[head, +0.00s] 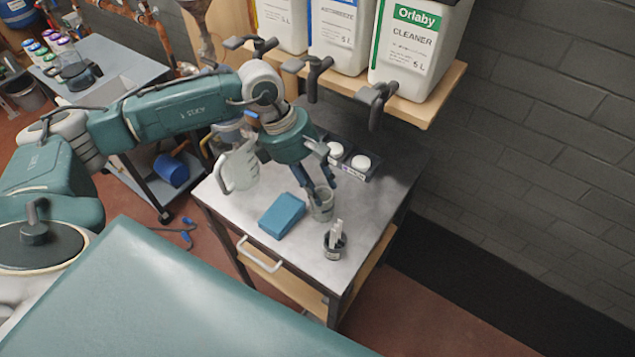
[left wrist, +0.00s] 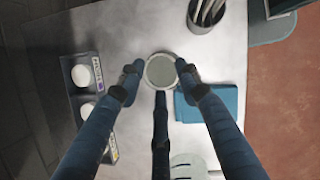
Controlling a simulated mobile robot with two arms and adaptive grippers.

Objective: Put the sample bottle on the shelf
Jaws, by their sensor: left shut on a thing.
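My left gripper (head: 320,200) is shut on a small grey round container (head: 321,208), and it points down over the metal table. In the left wrist view, the fingertips (left wrist: 160,74) press on both sides of the container's round top (left wrist: 160,71). I cannot tell whether it is the sample bottle, nor whether its base touches the table. Two white-capped jars (head: 360,163) stand in a dark labelled rack (head: 372,176) behind the gripper. The wooden shelf (head: 425,111) on the wall bears large white canisters (head: 420,40). My right gripper is out of view.
On the metal table (head: 300,258) are a blue folded cloth (head: 282,215), a dark pot (head: 335,247) with pale sticks and a white jug (head: 240,168). Dark hooks (head: 376,98) hang at the shelf's front. A side table (head: 110,65) stands at far left.

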